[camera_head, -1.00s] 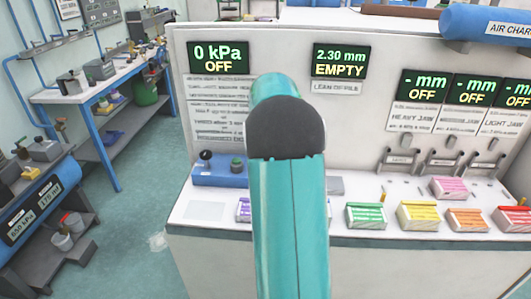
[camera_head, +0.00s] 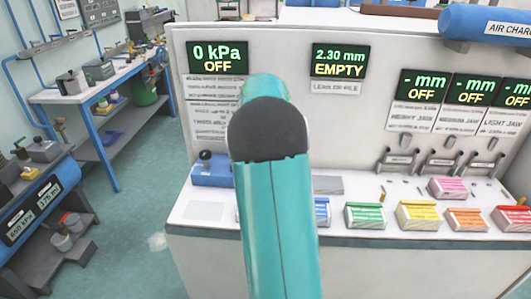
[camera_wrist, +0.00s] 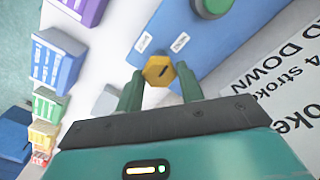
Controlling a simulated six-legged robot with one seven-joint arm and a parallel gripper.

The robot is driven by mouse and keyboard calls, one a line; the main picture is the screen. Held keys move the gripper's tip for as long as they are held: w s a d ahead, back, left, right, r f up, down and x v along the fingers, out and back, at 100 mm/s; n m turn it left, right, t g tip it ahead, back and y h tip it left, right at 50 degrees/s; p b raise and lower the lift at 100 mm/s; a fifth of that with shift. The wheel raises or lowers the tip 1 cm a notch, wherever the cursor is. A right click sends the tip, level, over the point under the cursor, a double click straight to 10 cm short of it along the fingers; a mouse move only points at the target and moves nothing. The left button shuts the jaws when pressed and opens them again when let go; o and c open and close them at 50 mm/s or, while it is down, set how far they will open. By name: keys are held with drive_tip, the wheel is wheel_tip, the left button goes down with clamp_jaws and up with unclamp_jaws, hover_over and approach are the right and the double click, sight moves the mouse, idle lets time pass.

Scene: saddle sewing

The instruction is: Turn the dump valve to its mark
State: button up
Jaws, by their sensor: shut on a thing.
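The dump valve knob (camera_wrist: 158,71) is a yellow hexagonal piece with a dark slanted line on its face. It sits at the edge of a blue block (camera_wrist: 190,38) in the wrist view. My gripper (camera_wrist: 160,80) has its two dark green fingers around the knob, one on each side, shut on it. Two small white labels lie on the blue block near the knob; their text is too blurred to read surely. In the head view the blue block (camera_head: 212,172) shows partly, and my teal arm hides the knob and the gripper.
A round green button (camera_wrist: 211,5) is on the blue block. Several coloured boxes, such as a green one (camera_head: 365,216) and a yellow one (camera_head: 417,215), stand along the white bench. A display panel (camera_head: 217,58) reads 0 kPa OFF. A printed sheet lies beside the block.

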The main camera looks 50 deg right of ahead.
drive_tip(key=o, duration=1)
drive_tip(key=shift+r, duration=0.15)
wheel_tip(320, 180, up, 14)
drive_tip(key=shift+f, duration=0.2)
idle(0.4)
